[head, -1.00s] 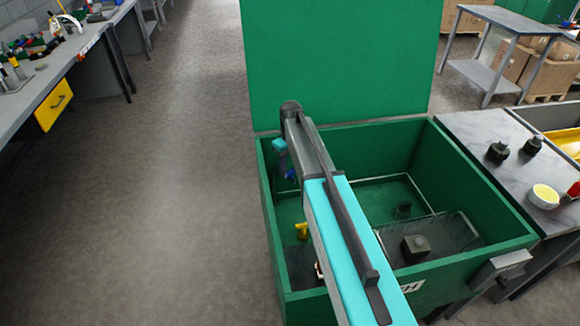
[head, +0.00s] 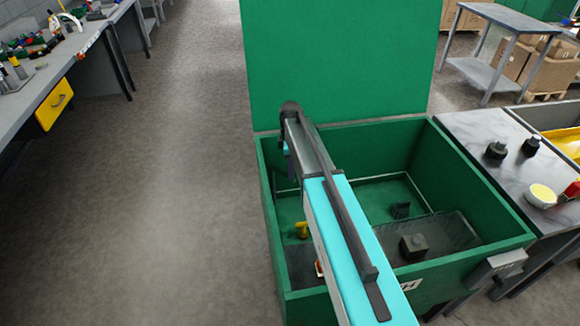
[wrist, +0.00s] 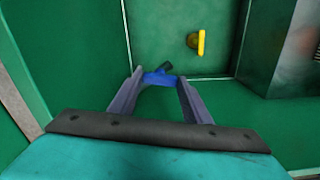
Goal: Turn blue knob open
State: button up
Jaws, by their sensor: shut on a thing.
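The blue knob (wrist: 158,78) shows in the wrist view between the fingertips of my gripper (wrist: 160,82). My gripper is shut on it, with one finger at each side of the blue bar. A short dark stub sticks out behind the knob, up and to the right. The knob is over the green inside of the open box (head: 470,184). In the head view my arm hides the knob and my fingers.
A yellow knob (wrist: 201,42) is beyond my gripper to the right; it also shows in the head view (head: 302,230). A dark block (head: 413,248) sits inside the box. The green lid (head: 340,60) stands up behind. A marble-topped bench (head: 490,125) adjoins on the right.

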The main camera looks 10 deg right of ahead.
jog(key=shift+n, duration=1.1)
jog(key=o, duration=1)
jog(key=shift+o, duration=0.2)
jog(key=shift+r, duration=0.15)
notch_tip(320, 180, up, 14)
jog(key=b, duration=0.1)
jog(key=shift+f, duration=0.2)
jog(key=shift+s+f, duration=0.1)
